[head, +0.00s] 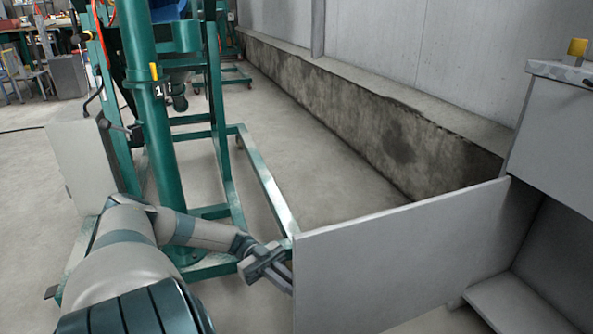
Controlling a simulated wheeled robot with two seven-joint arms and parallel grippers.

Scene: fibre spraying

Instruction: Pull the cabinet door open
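The grey cabinet door (400,265) stands swung out wide from the cabinet (555,135) at the right. Its face spans the lower middle of the head view, and the cabinet's opening shows to its right. My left gripper (284,272) is at the door's free left edge. Its fingers reach up to that edge, and their tips are partly hidden there. I cannot tell whether they grip the door, only touch it or stand slightly apart. My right gripper is not in view.
A green metal frame (165,150) on a base stands left of the door, close behind my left arm. A low concrete ledge (370,110) runs along the back wall. Open floor (310,165) lies between frame and ledge. A yellow-topped item (577,49) sits on the cabinet.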

